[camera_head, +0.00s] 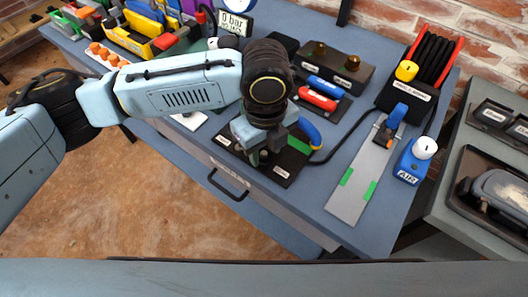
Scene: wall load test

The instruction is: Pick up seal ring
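My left gripper (258,157) points down over a black labelled tray (284,170) with a green strip, near the front edge of the blue-grey workbench (300,210). The gripper body hides much of this tray. The fingertips are small and dark, and I cannot tell whether they are open or hold anything. I cannot make out a seal ring for certain; it may be hidden by the gripper. A curved blue piece (311,134) stands just right of the gripper. My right gripper is not in view.
Red and blue handled pieces (317,99) lie behind the gripper. A black cable runs right towards a metal plate (352,195) with green marks. A blue AIR block (411,164) and a red-framed hose reel (433,58) stand at the right. The bench's front right is clear.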

